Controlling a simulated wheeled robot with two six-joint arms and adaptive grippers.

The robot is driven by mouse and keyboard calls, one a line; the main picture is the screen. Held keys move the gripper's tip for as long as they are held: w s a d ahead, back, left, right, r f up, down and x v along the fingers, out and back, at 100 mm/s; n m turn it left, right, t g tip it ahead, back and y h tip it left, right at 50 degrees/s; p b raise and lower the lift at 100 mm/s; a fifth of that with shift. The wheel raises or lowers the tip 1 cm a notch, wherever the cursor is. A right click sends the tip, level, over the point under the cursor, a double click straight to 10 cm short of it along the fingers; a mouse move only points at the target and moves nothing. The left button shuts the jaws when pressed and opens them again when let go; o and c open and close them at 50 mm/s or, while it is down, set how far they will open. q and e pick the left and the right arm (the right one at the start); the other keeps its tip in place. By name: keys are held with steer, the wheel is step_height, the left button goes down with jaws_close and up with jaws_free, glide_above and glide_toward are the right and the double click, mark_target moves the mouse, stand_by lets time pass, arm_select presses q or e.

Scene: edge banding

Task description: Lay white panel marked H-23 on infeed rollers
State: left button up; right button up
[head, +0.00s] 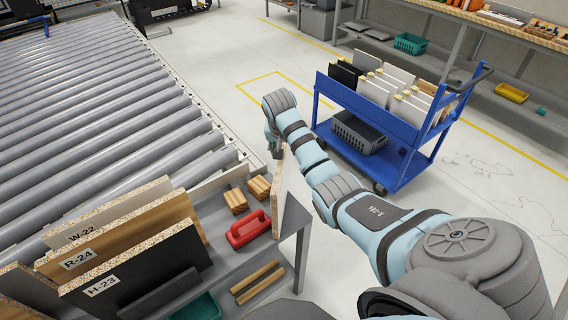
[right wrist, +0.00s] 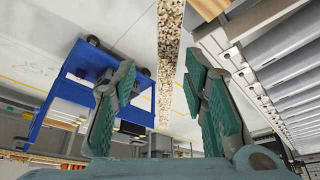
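A white panel (head: 283,190) with a chipboard edge stands upright at the right end of the grey bench; any marking on it is hidden. In the right wrist view this panel (right wrist: 170,60) lies between the fingers of my right gripper (right wrist: 160,85). The fingers are spread, with a clear gap on the left side. In the head view the right gripper (head: 274,143) is mostly hidden beside the panel's top. The label H-23 shows on a dark panel (head: 150,268) at the bench's front left. The infeed rollers (head: 110,120) are bare. My left gripper is out of view.
Panels labelled R-24 (head: 130,235) and W-22 (head: 115,210) stand behind the dark one. A red-handled tool (head: 248,229) and wood blocks (head: 236,201) lie on the bench (head: 222,272). A blue cart (head: 375,110) with panels stands beyond my right arm.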

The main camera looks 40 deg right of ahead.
steer(key=w+x, duration=0.1)
steer(key=x, duration=0.5)
steer(key=shift+f, duration=0.25)
steer(key=shift+s+a+r, duration=0.1)
steer(key=shift+c, duration=0.2)
steer(key=shift+s, duration=0.1)
steer(key=c, duration=0.3)
jaws_close()
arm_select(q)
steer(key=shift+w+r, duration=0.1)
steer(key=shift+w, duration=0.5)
arm_select(e)
steer(key=shift+a, duration=0.1)
steer(key=shift+r, duration=0.1)
